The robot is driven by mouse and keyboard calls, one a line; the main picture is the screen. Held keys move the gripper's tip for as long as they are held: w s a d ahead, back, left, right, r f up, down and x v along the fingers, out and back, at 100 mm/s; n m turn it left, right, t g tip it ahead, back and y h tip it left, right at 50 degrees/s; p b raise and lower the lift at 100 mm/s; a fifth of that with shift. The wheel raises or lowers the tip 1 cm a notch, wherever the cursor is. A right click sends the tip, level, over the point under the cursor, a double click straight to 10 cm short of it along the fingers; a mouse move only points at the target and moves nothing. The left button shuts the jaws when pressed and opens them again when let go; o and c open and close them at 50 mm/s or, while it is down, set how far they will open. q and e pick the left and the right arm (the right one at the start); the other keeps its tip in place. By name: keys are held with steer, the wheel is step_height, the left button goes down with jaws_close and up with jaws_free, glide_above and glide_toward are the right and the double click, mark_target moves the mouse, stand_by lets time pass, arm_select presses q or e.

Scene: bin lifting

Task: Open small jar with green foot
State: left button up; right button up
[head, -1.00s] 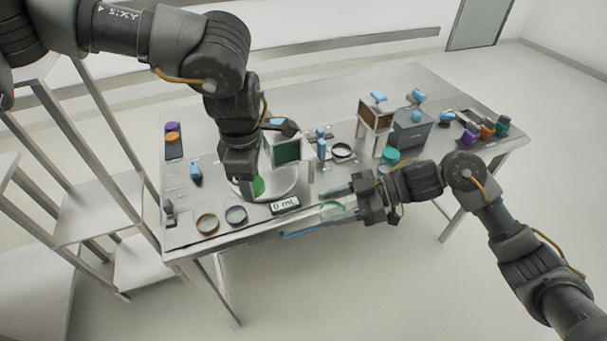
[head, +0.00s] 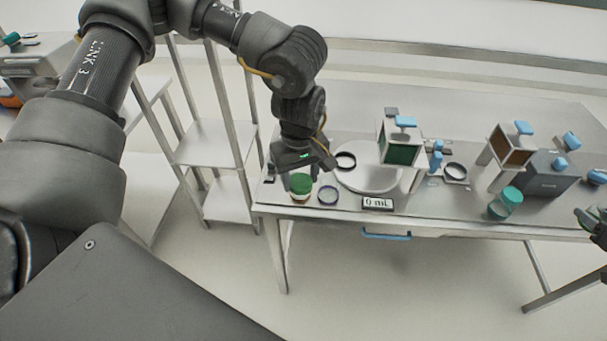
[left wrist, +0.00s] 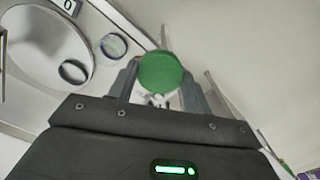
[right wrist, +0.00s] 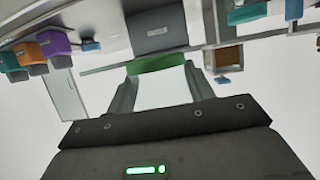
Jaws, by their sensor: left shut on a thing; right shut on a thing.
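My left gripper (head: 301,170) is shut on a green round piece (head: 301,184), which looks like a lid, over the front left of the table. It shows as a green disc between the fingers in the left wrist view (left wrist: 162,72). Something brownish shows just under it; I cannot tell whether they touch. My right gripper (head: 592,217) is at the right picture edge, partly cut off. It is shut on a pale, see-through piece with a green end (right wrist: 157,64), which looks like the small jar with green foot. The jar is held in front of the table.
A round plate (head: 370,179) with a dark ring (head: 345,161), a display (head: 377,203) and a purple-rimmed dish (head: 328,195) are near the left gripper. A teal-lidded jar (head: 506,203) stands near the front edge. Boxes on stands (head: 400,145) are behind. A shelf (head: 215,143) stands left.

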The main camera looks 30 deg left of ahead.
steer(key=d+m+h, duration=0.7)
steer(key=d+h, duration=0.1)
steer(key=d, duration=0.6)
steer(key=s+d+r+m+g+h, duration=0.3)
steer(key=s+d+m+g+h, duration=0.1)
steer(key=s+m+h, duration=0.15)
steer(key=s+a+r+n+t+y, duration=0.1)
steer(key=s+a+r+n+y, duration=0.2)
steer(key=a, duration=1)
steer(key=s+a+r+n+t+y, duration=0.2)
steer(key=a+r, duration=0.4)
steer(key=a, duration=0.7)
steer(key=s+a+r+n+t+y, duration=0.1)
steer(key=s+a+r+n+y, duration=0.2)
steer(key=a, duration=1.1)
step_height(320, 180, up, 2)
steer(key=shift+s+r+n+t+y, duration=0.3)
steer(key=shift+s+n+y, duration=0.15)
steer(key=shift+y, duration=0.2)
